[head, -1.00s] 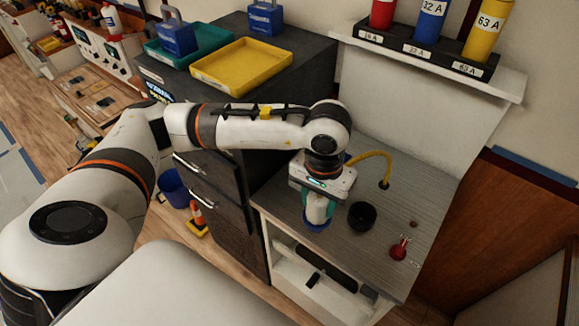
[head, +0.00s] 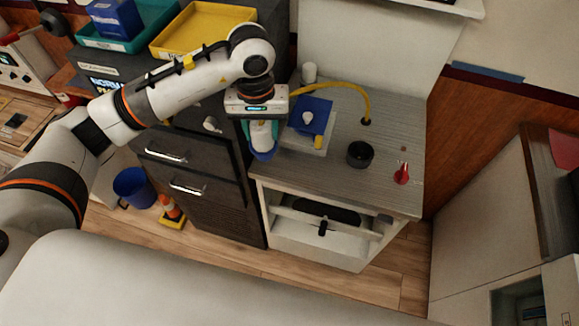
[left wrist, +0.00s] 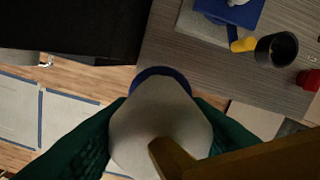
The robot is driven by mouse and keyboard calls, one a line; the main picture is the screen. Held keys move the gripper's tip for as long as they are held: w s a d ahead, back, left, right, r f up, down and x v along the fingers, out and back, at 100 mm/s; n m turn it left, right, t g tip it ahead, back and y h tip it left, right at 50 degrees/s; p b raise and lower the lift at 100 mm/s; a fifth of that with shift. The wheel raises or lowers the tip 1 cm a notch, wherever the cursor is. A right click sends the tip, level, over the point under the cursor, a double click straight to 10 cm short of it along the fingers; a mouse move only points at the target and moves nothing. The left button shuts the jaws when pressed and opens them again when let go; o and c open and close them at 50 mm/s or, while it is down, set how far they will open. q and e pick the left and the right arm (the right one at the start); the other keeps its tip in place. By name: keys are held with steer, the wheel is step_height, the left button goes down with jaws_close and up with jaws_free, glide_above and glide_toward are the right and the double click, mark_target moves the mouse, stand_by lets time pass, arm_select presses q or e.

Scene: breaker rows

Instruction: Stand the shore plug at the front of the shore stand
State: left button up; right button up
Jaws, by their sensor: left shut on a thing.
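My left gripper (head: 262,141) points down and is shut on the shore plug (head: 264,133), a white body with a blue rim at its lower end. In the left wrist view the plug (left wrist: 160,115) sits between the green fingers, blue rim away from me. In the head view it hangs beside the left edge of the grey-topped counter unit (head: 325,172), which I take as the shore stand. On that top, right of the gripper, is a blue box (head: 309,116) with a white knob on a pale base. A yellow cable (head: 345,88) arches behind it. My right gripper is not in view.
A black cup (head: 360,154) and a red knob (head: 401,174) stand on the counter's right part. Grey top is bare along the front. A dark drawer cabinet (head: 215,195) adjoins on the left, bearing yellow (head: 200,28) and teal trays. A blue bin (head: 132,187) is on the floor.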

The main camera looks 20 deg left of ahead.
arm_select(q)
steer(key=w+f+n+p, duration=0.1)
steer(key=f, duration=0.2)
steer(key=w+d+f+n+p, duration=0.1)
steer(key=w+f+p, duration=0.1)
steer(key=f, duration=0.2)
steer(key=w+f+p, duration=0.1)
steer(key=w+f, duration=0.1)
steer(key=f, duration=0.1)
steer(key=shift+w+d+f+n, duration=0.1)
steer(key=shift+d+f+n, duration=0.05)
steer(key=shift+d+n, duration=0.2)
steer(key=shift+f, duration=0.1)
steer(key=shift+f, duration=0.1)
steer(key=o, duration=0.9)
steer(key=shift+o, duration=0.2)
